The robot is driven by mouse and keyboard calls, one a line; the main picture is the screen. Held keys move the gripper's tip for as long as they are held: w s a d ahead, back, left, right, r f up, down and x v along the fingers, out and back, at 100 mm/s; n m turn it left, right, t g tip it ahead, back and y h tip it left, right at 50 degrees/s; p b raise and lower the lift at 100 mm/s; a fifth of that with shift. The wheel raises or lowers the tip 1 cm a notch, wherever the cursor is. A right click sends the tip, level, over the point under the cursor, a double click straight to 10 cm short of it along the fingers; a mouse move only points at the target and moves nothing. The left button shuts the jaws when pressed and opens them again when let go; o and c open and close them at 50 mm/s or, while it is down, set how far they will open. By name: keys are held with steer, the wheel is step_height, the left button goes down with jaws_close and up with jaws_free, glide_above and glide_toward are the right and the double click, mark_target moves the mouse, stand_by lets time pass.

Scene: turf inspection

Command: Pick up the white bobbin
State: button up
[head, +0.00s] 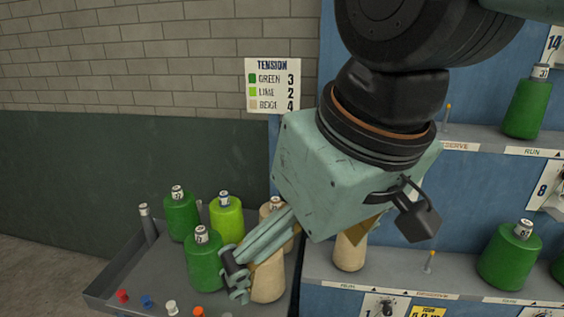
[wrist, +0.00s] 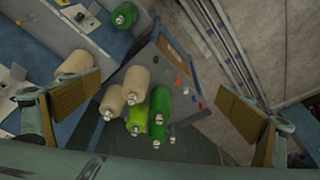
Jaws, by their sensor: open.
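The white bobbin (head: 171,307) is a small spool standing in the grey tray (head: 132,272), near the bottom edge of the head view. It stands in a row with a red bobbin (head: 122,296), a blue bobbin (head: 146,301) and an orange-red one (head: 198,312).
A blue shelf rack (head: 475,195) with more cones is to the right. A tension sign (head: 272,86) hangs on the wall.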

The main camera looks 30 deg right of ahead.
steer(key=shift+s+f, duration=0.1)
steer(key=c, duration=2.3)
